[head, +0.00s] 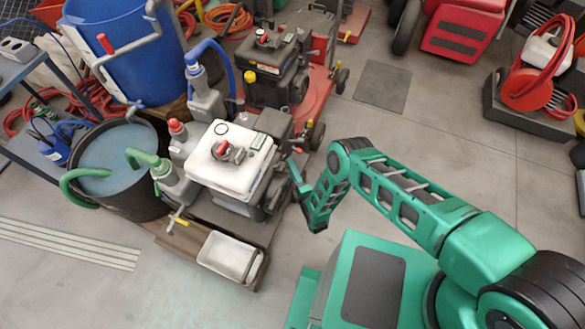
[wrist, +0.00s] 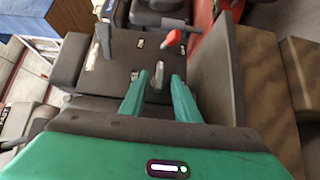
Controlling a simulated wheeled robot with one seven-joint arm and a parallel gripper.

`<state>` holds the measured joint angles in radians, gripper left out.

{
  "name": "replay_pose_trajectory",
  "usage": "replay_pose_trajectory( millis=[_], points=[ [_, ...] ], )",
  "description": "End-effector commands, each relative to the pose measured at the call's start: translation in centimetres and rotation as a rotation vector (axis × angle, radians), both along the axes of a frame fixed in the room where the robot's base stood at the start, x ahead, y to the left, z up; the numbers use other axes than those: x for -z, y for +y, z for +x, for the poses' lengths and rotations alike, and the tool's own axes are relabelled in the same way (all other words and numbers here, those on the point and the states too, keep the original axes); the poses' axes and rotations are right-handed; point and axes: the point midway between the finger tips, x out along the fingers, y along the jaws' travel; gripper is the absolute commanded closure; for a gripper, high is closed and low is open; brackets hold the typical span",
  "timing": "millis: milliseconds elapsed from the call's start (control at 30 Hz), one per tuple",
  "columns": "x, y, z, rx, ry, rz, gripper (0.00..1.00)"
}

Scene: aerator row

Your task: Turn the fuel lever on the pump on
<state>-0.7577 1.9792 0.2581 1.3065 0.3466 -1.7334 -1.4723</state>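The pump (head: 230,160) with a white tank and a red cap stands left of my arm in the head view. In the wrist view its dark grey side panel (wrist: 125,60) faces me. A small grey lever (wrist: 158,70) stands out from that panel, and a lever with a red end (wrist: 172,38) sits just beyond it. Neither lever is labelled legibly. My gripper (wrist: 159,80) is open, its two green fingers on either side of the grey lever with gaps showing. In the head view my gripper (head: 296,176) is at the pump's right side; the levers are hidden there.
A black water tub (head: 110,170) and a blue barrel (head: 125,45) are to the left. A white tray (head: 230,257) lies in front. In the wrist view a brown block (wrist: 305,75) is to the right.

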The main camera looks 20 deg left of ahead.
Motion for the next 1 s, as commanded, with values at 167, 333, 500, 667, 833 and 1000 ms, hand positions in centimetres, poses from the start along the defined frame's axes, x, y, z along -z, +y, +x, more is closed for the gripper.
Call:
replay_pose_trajectory(
  millis=[167,333,500,667,833,1000],
  points=[
    [-0.01,0.23,0.24,0.0,0.0,0.0,0.71],
    [-0.01,0.21,0.23,0.0,0.0,0.0,0.76],
    [0.0,0.2,0.21,0.0,0.001,-0.001,1.0],
    [0.01,0.19,0.22,0.0,0.007,-0.001,1.0],
    [-0.14,0.2,0.29,0.0,0.047,0.002,1.0],
    [-0.35,0.17,0.33,0.001,0.14,0.008,1.0]
  ],
)
